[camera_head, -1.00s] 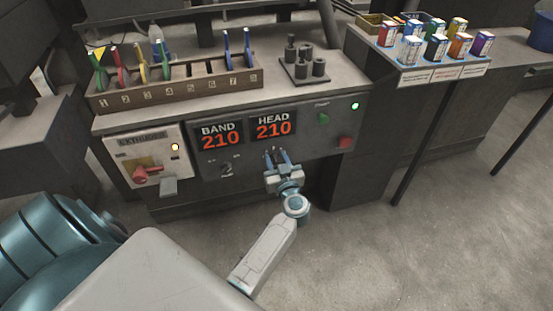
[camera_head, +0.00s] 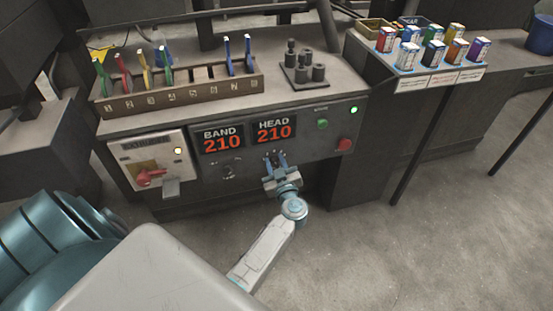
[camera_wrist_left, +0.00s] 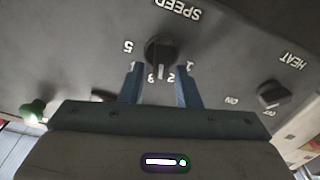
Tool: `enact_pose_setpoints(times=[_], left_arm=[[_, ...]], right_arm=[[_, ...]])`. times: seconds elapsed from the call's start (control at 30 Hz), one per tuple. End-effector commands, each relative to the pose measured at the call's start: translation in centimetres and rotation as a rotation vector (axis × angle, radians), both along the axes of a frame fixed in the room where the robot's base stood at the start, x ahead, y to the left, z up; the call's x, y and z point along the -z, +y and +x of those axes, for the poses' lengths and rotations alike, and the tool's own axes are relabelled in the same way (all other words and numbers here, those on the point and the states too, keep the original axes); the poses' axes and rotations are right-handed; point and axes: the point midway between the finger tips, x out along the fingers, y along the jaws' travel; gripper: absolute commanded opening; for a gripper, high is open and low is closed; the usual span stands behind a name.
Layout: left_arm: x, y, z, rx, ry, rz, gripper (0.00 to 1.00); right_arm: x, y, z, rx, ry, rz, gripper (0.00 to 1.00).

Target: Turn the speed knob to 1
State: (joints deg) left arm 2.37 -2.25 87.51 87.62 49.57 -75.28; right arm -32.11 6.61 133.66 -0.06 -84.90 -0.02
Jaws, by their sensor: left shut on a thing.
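The black speed knob (camera_wrist_left: 160,52) is on the grey control panel, under upside-down lettering in the left wrist view. Its white pointer mark faces down in that picture, between the digits that look like 3 and 2. The digit 1 is to the right, by the right finger. My left gripper (camera_wrist_left: 160,88) has its two blue fingers on either side of the knob and is shut on it. In the head view my left gripper (camera_head: 275,160) is at the panel below the HEAD display, and hides the knob there. My right gripper is not in view.
A second black knob marked HEAT (camera_wrist_left: 273,94) is close on the right in the wrist view. In the head view a red rotary switch (camera_head: 151,176) is on the panel's left, and a green button (camera_head: 322,123) and red button (camera_head: 345,144) on its right.

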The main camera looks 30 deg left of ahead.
Motion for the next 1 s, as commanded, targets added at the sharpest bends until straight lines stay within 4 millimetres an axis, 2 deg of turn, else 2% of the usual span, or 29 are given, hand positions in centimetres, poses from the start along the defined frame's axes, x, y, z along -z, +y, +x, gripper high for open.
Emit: enact_pose_setpoints(times=[0.2, 0.33, 0.5, 0.73, 1.0], left_arm=[[-0.1, 0.2, -0.3, 0.0, -0.145, -0.127, 0.07], [0.1, 0.4, -0.4, -0.001, -0.24, -0.207, 0.07], [0.4, 0.5, -0.6, 0.0, -0.363, -0.313, 0.07], [0.8, 0.7, -0.8, 0.0, -0.53, -0.455, 0.07], [1.3, 0.8, -1.0, -0.001, -0.703, -0.603, 0.07]], right_arm=[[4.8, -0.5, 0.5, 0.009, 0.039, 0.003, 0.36], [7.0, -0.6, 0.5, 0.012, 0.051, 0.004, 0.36], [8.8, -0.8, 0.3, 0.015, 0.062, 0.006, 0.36], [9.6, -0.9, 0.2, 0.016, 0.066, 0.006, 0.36], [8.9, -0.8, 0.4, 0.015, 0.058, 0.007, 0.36]])
